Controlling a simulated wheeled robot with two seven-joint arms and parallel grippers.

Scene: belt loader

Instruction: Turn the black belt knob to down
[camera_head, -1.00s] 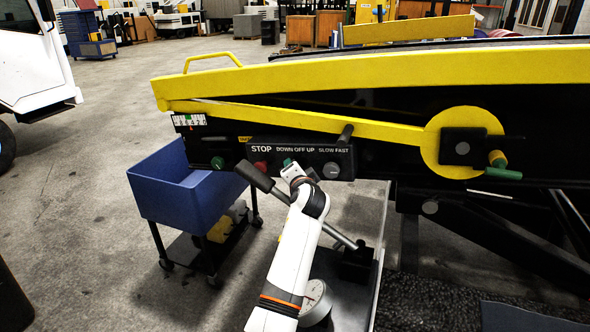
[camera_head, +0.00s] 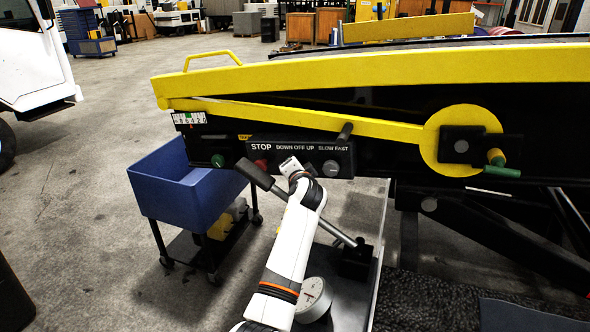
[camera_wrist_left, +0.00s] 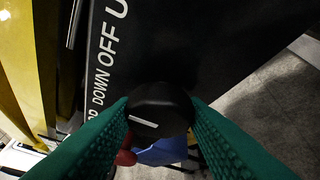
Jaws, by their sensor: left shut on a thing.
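The black belt knob (camera_wrist_left: 160,108) sits between the green fingers of my left gripper (camera_wrist_left: 160,116) in the left wrist view, and both fingers touch its sides. A white mark shows on the knob's face, slanting on the left lower side, toward the word DOWN. The control panel (camera_wrist_left: 200,45) beside it reads DOWN, OFF and the start of UP. In the head view my left gripper (camera_head: 287,166) is at the panel (camera_head: 344,157) below the DOWN OFF UP label, and it hides the knob. My right gripper is not in view.
A red button (camera_head: 262,163) is left of my gripper and a slow/fast knob (camera_head: 331,168) is right. A black-gripped lever (camera_head: 255,175) slants just beside my wrist. A blue bin cart (camera_head: 165,190) stands at left, and a round gauge (camera_head: 314,298) lies below.

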